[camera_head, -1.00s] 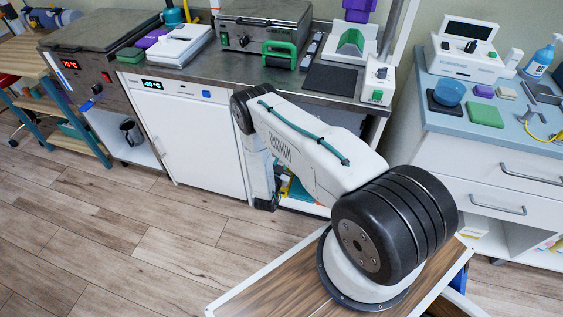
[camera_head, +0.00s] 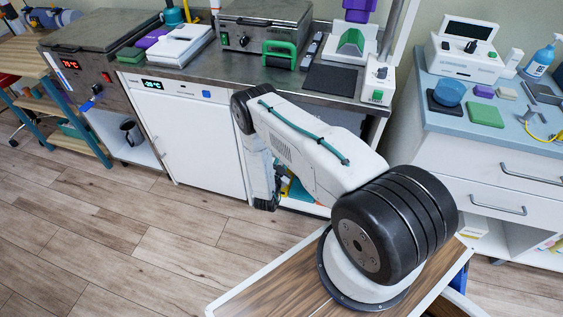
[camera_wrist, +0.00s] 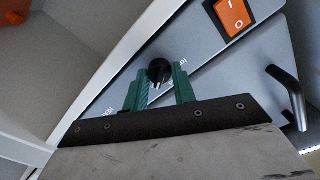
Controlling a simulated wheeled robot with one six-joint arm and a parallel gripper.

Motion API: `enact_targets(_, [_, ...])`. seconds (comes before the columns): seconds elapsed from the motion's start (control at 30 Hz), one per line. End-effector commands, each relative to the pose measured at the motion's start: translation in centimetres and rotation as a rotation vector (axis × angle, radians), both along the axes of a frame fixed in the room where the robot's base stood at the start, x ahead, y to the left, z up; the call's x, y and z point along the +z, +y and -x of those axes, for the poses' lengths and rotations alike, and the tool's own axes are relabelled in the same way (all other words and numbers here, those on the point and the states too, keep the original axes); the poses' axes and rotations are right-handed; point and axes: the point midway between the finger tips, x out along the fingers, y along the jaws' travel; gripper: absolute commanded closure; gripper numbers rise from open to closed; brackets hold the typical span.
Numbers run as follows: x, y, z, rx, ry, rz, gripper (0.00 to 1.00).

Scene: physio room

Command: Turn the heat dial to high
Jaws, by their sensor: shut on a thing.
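In the wrist view the heat dial (camera_wrist: 158,70) is a small black round knob on a grey panel (camera_wrist: 215,65). My gripper (camera_wrist: 161,76) has its two green fingers on either side of the knob and is shut on it. Small white print lies on the panel beside the fingers, too small to read. The knob's pointer cannot be made out. In the head view my arm hides the gripper and this dial.
An orange I/O switch (camera_wrist: 234,14) sits above right of the dial, and a black handle (camera_wrist: 287,98) stands out at the right. A white edge (camera_wrist: 110,65) runs along the left. In the head view, a steel worktop (camera_head: 190,73) holds several devices; the wooden floor is clear.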

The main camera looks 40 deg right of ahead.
Motion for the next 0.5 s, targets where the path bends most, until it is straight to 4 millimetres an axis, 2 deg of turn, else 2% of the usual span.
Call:
enact_targets(0.03, [-0.1, 0.0, 0.2, -0.001, 0.003, -0.001, 0.96])
enact_targets(0.07, [-0.1, 0.0, 0.2, -0.001, 0.003, -0.001, 0.65])
enact_targets(0.37, [-0.1, 0.1, 0.1, 0.0, 0.002, 0.0, 0.65])
enact_targets(0.5, [-0.1, 1.1, 0.9, 0.002, 0.004, 0.0, 0.65])
